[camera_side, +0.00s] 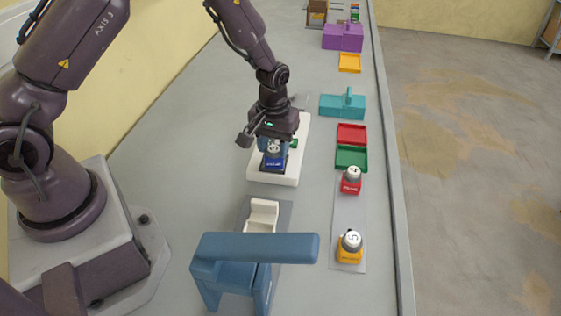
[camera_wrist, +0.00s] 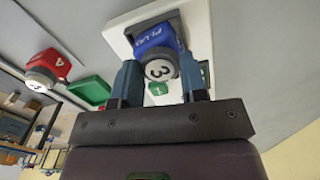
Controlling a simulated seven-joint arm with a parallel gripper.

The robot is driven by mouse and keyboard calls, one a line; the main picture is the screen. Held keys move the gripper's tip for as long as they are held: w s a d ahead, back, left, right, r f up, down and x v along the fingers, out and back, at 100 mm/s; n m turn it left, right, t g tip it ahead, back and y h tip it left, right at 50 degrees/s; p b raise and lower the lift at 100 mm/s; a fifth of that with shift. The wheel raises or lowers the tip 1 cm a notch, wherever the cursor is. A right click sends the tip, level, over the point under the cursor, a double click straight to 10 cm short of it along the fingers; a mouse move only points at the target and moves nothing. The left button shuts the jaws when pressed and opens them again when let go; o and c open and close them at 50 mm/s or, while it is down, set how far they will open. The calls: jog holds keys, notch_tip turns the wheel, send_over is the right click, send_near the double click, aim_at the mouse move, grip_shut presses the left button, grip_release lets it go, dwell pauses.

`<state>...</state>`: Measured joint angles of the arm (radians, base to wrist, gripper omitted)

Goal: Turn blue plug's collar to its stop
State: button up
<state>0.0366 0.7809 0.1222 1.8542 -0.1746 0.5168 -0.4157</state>
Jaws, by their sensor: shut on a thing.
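The blue plug (camera_side: 275,162) stands upright on a white socket box (camera_side: 287,180) in the side view. In the wrist view the blue plug (camera_wrist: 153,36) shows its lettered side, and its round grey-and-white collar (camera_wrist: 160,69) bears a 3. My gripper (camera_side: 273,148) points down over the plug, its blue fingers on either side of the collar. In the wrist view my gripper (camera_wrist: 161,78) is shut on the collar. The side view does not show how far the collar is turned.
A green part marked 1 (camera_wrist: 159,88) is close behind the collar. A red plug marked 4 (camera_side: 351,182) and a yellow plug marked 5 (camera_side: 349,248) stand on a grey strip to the right. A blue handled fixture (camera_side: 255,247) and white cradle (camera_side: 263,214) are in front.

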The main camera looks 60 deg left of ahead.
jog(key=shift+n, duration=3)
jog(key=o, duration=0.3)
jog(key=shift+n, duration=0.5)
jog(key=o, duration=1.1)
